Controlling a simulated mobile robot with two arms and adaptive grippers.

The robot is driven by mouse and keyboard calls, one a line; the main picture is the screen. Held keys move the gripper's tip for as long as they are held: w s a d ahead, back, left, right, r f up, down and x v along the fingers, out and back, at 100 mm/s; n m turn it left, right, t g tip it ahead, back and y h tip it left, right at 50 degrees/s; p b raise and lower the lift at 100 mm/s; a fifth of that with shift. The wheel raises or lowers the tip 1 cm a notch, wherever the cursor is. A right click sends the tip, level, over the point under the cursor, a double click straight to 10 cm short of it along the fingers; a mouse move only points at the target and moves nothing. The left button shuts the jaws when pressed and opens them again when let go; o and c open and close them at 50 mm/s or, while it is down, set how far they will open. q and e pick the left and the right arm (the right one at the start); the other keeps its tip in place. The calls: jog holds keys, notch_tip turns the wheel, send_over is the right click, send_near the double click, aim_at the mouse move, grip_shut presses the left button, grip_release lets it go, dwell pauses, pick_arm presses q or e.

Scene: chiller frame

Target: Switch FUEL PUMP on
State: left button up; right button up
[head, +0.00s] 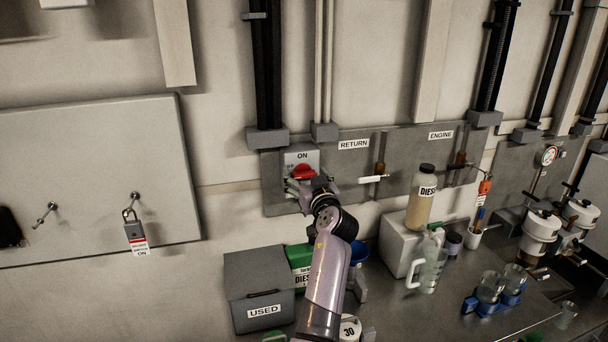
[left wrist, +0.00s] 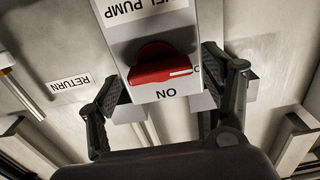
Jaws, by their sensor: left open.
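The FUEL PUMP switch is a red rotary knob (head: 304,171) on a light plate on the grey wall panel. In the left wrist view the knob (left wrist: 162,66) shows close up and upside down, with ON printed below it. Its white mark points to the picture's right, toward a label mostly hidden by a finger. My left gripper (head: 304,187) is at the switch, open. In the left wrist view its fingers (left wrist: 163,88) stand on either side of the knob, with gaps between them and it. My right gripper is not in view.
The RETURN (head: 353,144) and ENGINE (head: 440,134) valves are right of the switch. Below stand a grey USED box (head: 258,277), a diesel bottle (head: 421,200) and a clear jug (head: 427,270). A padlock (head: 134,232) hangs on the left door.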

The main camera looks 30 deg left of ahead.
pick_arm(q)
jog(key=shift+c, duration=0.6)
jog(key=c, duration=1)
jog(key=shift+c, duration=0.2)
